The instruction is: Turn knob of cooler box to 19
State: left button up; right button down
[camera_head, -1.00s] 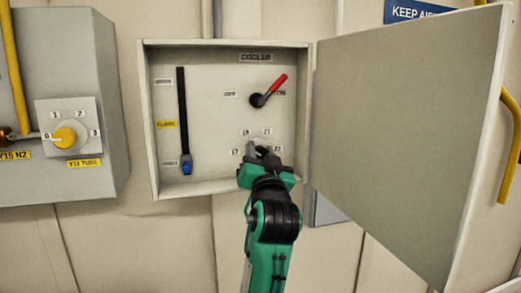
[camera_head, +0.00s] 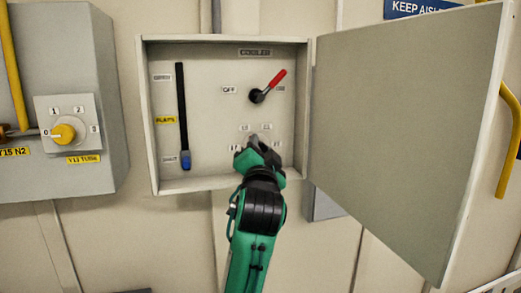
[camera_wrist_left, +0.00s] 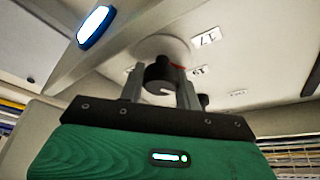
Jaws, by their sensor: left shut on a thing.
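The cooler box (camera_head: 148,120) is open on the wall, with a COOLER label (camera_head: 254,52) at its top. Its knob sits low inside, ringed by number labels; 19 (camera_head: 244,128) is at upper left and 21 (camera_head: 266,127) at upper right. My left gripper (camera_head: 257,144) covers most of the knob in the head view. In the left wrist view the dark knob (camera_wrist_left: 158,74) is between the two fingers, which are shut on it, in front of a pale round dial (camera_wrist_left: 160,46) with a bit of red. Where the knob points cannot be told. My right gripper is not in view.
Inside the box are a red-handled lever (camera_head: 272,85) at upper right and a slide with a blue grip (camera_head: 185,160) at left. The box door (camera_head: 400,140) stands wide open at right. A grey box with a yellow knob (camera_head: 64,133) is at far left.

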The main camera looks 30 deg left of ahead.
pick_arm(q)
jog(key=o, duration=1)
jog(key=shift+c, duration=0.2)
jog(key=shift+s+d+f, duration=0.15)
jog(key=shift+s, duration=0.05)
jog(key=b+v, duration=0.7)
jog(key=v, duration=0.6)
jog(key=shift+s+d, duration=0.1)
